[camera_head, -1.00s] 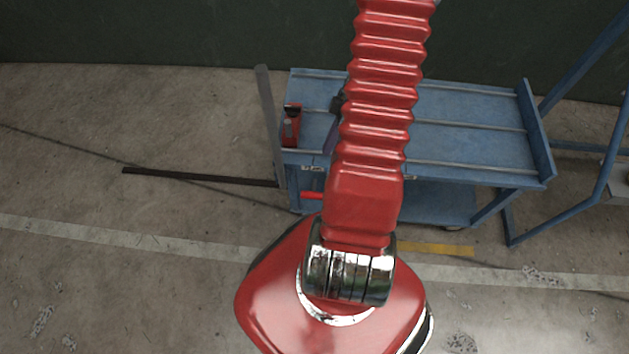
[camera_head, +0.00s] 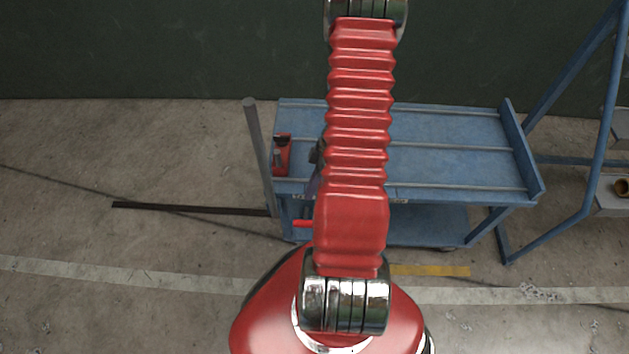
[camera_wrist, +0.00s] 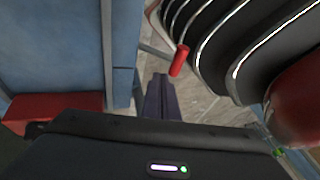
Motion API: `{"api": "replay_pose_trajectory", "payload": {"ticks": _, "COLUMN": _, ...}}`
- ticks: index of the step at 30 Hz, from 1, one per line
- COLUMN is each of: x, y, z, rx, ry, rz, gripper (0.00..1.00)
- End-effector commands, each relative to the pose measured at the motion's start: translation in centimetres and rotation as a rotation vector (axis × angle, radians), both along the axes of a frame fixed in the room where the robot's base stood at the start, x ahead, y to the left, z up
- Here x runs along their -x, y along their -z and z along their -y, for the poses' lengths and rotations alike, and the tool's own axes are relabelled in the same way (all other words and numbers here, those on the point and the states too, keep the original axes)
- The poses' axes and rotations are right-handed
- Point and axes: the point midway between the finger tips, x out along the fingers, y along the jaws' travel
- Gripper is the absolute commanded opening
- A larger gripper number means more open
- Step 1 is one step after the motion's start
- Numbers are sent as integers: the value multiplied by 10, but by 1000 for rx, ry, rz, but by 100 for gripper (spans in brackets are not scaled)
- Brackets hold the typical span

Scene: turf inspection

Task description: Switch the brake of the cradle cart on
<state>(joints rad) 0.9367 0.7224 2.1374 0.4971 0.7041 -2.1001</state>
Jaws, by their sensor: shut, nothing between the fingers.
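The blue cart (camera_head: 455,160) stands right of centre in the head view, partly behind my arm. It also fills the left of the wrist view (camera_wrist: 50,50). A small red lever handle (camera_head: 302,223) sticks out at the cart's near left side, below the top deck. In the wrist view the red handle (camera_wrist: 179,60) sits on a thin grey rod beside the cart. My gripper (camera_wrist: 160,85), with dark purple fingers, is shut and empty. Its tips point toward the floor gap by the cart, just left of and below the handle in the picture, apart from it.
A red object (camera_head: 282,155) lies on the cart's left end, by an upright grey post (camera_head: 258,150). A dark bar (camera_head: 190,208) lies on the floor at left. A blue frame (camera_head: 590,150) stands at right. The floor at left is mostly clear.

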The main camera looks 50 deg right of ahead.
Motion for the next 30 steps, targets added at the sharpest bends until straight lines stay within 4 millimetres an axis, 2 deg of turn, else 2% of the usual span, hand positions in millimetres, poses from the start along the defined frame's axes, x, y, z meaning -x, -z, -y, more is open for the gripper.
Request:
{"api": "replay_pose_trajectory", "payload": {"ticks": 6, "x": -1, "y": 28, "z": -15, "rx": -3, "ry": -1, "rz": -2, "gripper": 0}}
{"api": "replay_pose_trajectory", "payload": {"ticks": 12, "x": 14, "y": 41, "z": -33, "rx": -1, "ry": -1, "rz": -1, "gripper": 0}}
{"api": "replay_pose_trajectory", "payload": {"ticks": 25, "x": 19, "y": 48, "z": -40, "rx": 1, "ry": -1, "rz": 0, "gripper": 0}}
{"api": "replay_pose_trajectory", "payload": {"ticks": 26, "x": 20, "y": 47, "z": -49, "rx": -2, "ry": -3, "rz": -3, "gripper": 0}}
{"api": "replay_pose_trajectory", "payload": {"ticks": 30, "x": 19, "y": 48, "z": -41, "rx": 0, "ry": 1, "rz": 0, "gripper": 0}}
